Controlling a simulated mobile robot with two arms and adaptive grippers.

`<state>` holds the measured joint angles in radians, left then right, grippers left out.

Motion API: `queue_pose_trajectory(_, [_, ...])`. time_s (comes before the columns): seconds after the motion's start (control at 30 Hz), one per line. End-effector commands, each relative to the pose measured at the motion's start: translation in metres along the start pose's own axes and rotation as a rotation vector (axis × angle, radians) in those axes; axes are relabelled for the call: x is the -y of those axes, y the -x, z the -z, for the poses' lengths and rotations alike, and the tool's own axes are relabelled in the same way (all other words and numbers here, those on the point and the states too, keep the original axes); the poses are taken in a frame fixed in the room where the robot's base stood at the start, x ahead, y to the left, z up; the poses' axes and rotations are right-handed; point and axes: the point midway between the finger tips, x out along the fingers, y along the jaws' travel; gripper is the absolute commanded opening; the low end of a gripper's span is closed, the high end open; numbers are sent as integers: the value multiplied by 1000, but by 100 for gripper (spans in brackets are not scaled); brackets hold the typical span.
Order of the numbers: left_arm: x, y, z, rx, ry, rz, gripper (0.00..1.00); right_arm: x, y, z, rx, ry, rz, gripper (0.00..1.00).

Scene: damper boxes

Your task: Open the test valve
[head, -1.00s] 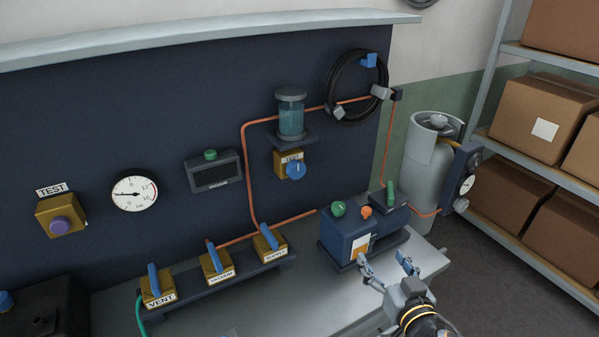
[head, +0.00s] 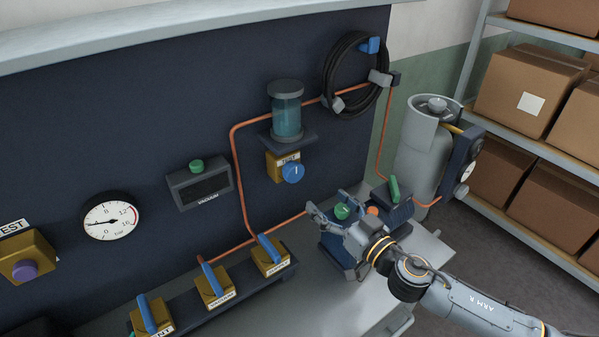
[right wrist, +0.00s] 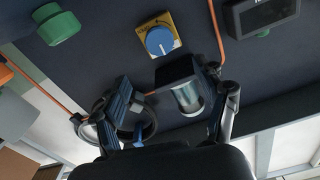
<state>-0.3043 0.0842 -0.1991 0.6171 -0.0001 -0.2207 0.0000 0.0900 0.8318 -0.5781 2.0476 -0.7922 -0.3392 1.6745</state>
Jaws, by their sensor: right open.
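The test valve is a round blue knob (head: 292,172) on a yellow box with a partly hidden TEST label, on the dark panel below the glass cylinder. A short white mark on the knob points roughly upright. My right gripper (head: 328,203) is open and empty, below and to the right of the knob, in front of the pump. In the right wrist view the knob (right wrist: 159,41) shows upside down beyond the spread fingers, clear of both. My left gripper is not in view.
A glass cylinder (head: 287,112) on a bracket sits above the knob, with a black hose coil (head: 330,72) to its right. Copper pipe (head: 240,175) runs left of the knob. Below stand the blue-handled valves (head: 270,255) and the pump with a green knob (head: 342,211).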

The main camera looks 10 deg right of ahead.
Motion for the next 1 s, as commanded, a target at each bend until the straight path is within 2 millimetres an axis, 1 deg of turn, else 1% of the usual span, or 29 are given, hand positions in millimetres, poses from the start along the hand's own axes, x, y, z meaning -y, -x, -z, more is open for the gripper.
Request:
queue_pose_trajectory(0.03, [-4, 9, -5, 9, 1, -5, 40, 0, -12, 6, -4, -1, -1, 73])
queue_pose_trajectory(0.1, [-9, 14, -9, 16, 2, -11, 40, 1, -26, 7, -4, 1, -1, 73])
queue_pose_trajectory(0.23, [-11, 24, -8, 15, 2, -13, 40, 1, -54, 6, -4, 1, -1, 73])
queue_pose_trajectory(0.33, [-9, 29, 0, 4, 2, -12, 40, 0, -73, 4, -3, 0, -2, 73])
queue_pose_trajectory(0.4, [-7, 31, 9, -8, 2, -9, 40, 1, -84, 4, -2, 1, -1, 73])
queue_pose_trajectory(0.5, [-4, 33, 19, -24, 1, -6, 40, 0, -96, 2, 0, 0, -2, 73])
queue_pose_trajectory(0.67, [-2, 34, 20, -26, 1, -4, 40, 0, -106, 1, 0, 0, -2, 73])
queue_pose_trajectory(0.93, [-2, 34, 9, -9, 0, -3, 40, 0, -107, 0, 1, -1, -2, 73])
queue_pose_trajectory(0.97, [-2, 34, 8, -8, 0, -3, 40, 0, -107, 0, 1, 0, -2, 71])
queue_pose_trajectory(1.0, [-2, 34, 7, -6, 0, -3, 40, 0, -107, 0, 1, 0, -2, 63])
